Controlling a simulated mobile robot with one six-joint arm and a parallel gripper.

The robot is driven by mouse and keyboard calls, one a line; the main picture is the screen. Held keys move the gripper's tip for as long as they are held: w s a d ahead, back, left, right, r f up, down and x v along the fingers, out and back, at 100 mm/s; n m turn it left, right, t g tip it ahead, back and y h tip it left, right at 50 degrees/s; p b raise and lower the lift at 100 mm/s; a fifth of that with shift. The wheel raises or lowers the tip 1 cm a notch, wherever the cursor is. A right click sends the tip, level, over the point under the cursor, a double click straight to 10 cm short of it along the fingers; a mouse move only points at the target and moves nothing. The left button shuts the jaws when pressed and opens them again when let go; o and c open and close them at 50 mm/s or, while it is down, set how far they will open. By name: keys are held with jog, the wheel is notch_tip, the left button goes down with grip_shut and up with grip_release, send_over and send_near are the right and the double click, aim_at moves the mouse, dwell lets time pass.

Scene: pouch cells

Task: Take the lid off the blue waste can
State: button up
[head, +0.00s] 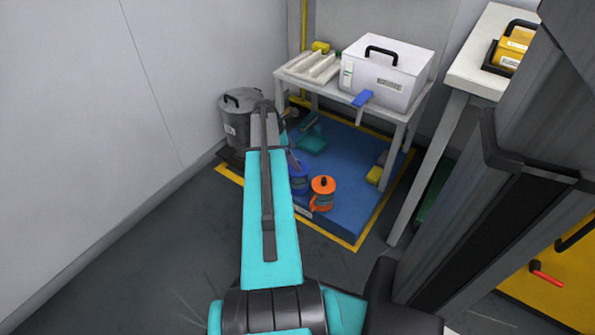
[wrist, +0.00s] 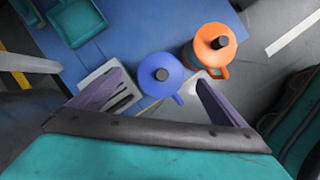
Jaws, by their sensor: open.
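The blue waste can (head: 300,181) stands upright on the blue platform under the table, partly hidden by my arm in the head view. My gripper (wrist: 159,77) is open, seen from above, with one purple finger to the left of the can and one to the right. The fingers look empty; I cannot tell their height against the knob. In the head view my arm hides the gripper.
An orange can (head: 322,194) with a black knob stands close to the right of the blue one. A table (head: 410,112) with a white box (head: 385,75) stands above the platform (head: 350,215). A dark grey bin (head: 236,128) is at the left wall. Grey floor in front is clear.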

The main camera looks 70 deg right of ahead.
jog(key=shift+f, duration=0.2)
jog(key=shift+b+x, duration=1.15)
jog(key=shift+x, duration=0.4)
jog(key=shift+a+b+x, duration=0.25)
jog(key=shift+b+x, duration=0.2)
jog(key=shift+x, duration=0.6)
jog(key=shift+s, duration=0.1)
jog(key=c, duration=1.1)
jog(key=shift+r, duration=0.2)
